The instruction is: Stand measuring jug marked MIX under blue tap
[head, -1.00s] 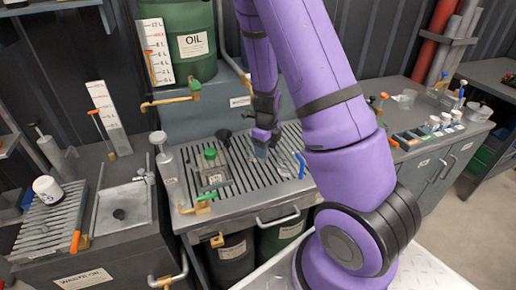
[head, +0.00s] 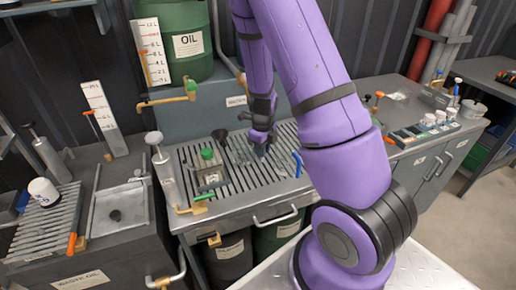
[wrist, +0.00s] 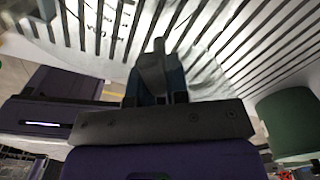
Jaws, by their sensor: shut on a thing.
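My gripper (head: 262,147) is low over the slatted grate of the middle bench, its jaws shut. A faint clear vessel (head: 239,152) shows just left of the jaws; it appears to be the measuring jug. In the wrist view the dark fingers (wrist: 158,75) are closed, with clear material and dark lettering in front of them. I cannot read MIX, nor tell whether its base touches the slats. The blue tap handle (head: 297,164) stands at the grate's right side, right of my gripper. Its outlet is not clear to me.
A green-capped jar (head: 207,160) and a dark funnel (head: 220,136) stand on the grate (head: 235,192) to the left. The front right slats look bare.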

